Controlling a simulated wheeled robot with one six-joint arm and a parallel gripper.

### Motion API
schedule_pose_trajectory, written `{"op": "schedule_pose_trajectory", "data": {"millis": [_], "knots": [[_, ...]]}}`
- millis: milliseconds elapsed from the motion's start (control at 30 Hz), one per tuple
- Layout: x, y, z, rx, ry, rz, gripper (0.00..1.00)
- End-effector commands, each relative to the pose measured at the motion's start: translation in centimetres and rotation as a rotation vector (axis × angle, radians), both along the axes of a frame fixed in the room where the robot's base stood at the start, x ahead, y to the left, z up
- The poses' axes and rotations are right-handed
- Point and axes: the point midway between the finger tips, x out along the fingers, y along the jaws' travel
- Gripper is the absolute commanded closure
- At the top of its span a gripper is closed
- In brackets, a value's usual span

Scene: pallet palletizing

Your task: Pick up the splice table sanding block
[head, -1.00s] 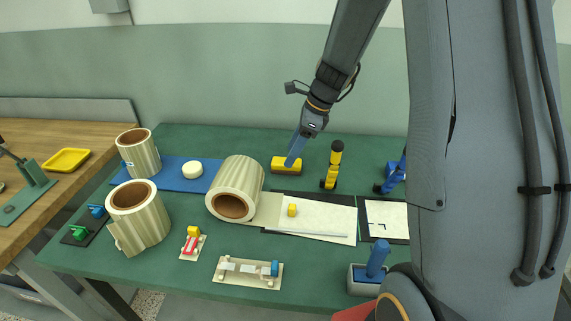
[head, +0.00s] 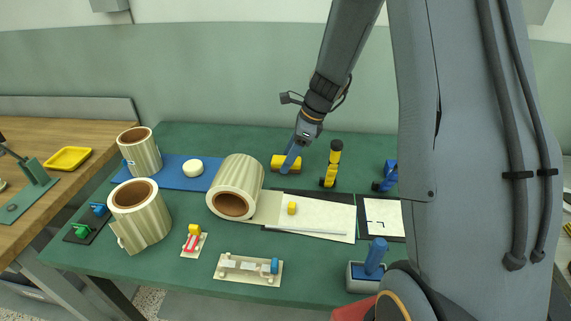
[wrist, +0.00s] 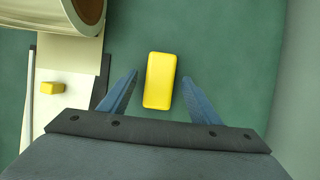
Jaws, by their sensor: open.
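The sanding block looks to be the yellow block (head: 279,161) on the green table, behind the white sheet. In the wrist view the yellow block (wrist: 160,80) lies lengthwise between the two blue fingers, with green table showing on both sides of it. My gripper (head: 289,165) is open and low at the block in the head view, partly covering it. In the wrist view my gripper (wrist: 160,77) straddles the block, apart from it on both sides. The height of the fingertips above the table is hard to tell.
A small yellow piece (head: 292,208) lies on the white sheet (head: 322,215). A yellow-and-black tool (head: 331,166) stands close on the right. Green table (head: 240,135) behind the block is clear.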

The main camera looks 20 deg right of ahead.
Motion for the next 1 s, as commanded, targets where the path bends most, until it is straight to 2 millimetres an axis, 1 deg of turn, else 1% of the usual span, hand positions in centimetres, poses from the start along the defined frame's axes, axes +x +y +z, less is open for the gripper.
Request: {"op": "schedule_pose_trajectory", "data": {"millis": [300,367,500,567,600,867,1000], "knots": [[0.01,-0.01,-0.09,0.000,0.000,-0.001,0.43],[0.01,-0.01,-0.08,0.000,0.000,-0.001,0.51],[0.01,-0.01,-0.08,0.000,0.000,-0.001,0.75],[0.01,-0.01,-0.08,0.000,0.000,-0.001,0.85],[0.01,-0.02,-0.07,0.000,0.000,-0.001,0.89],[0.03,-0.02,0.04,0.001,-0.001,-0.001,0.89],[0.08,-0.02,0.73,0.001,-0.002,-0.002,0.89]]}}
